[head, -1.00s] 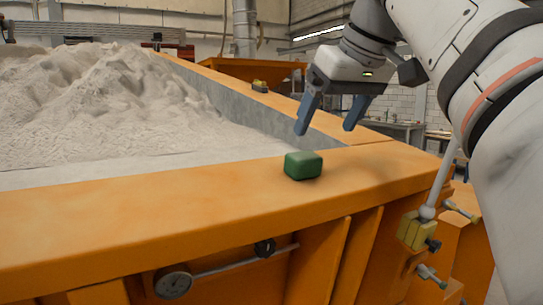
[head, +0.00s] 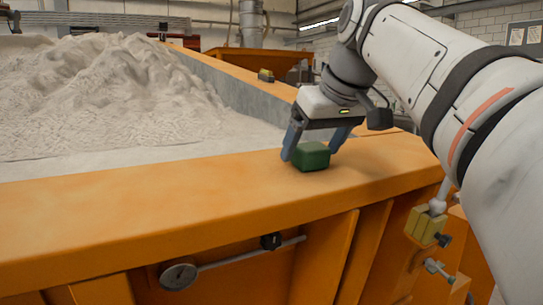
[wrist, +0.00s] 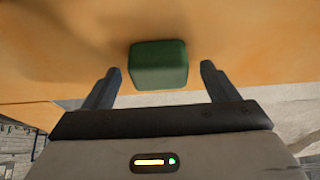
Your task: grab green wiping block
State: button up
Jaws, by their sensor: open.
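The green wiping block (head: 311,156) sits on the orange rim (head: 190,195) of the sandbed, near its right corner. My gripper (head: 308,156) is open and low over the rim, just behind the block. In the wrist view the green block (wrist: 158,64) lies ahead of the gap between my two fingertips (wrist: 161,72), with free space on both sides. The fingers do not appear to touch it.
Pale sand (head: 90,95) is heaped inside the bed behind the rim. A small yellow and dark item (head: 266,75) sits on the far side rim. The rim left of the block is clear.

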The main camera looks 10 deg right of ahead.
jog(key=shift+c, duration=0.3)
jog(key=c, duration=1)
jog(key=shift+r, duration=0.15)
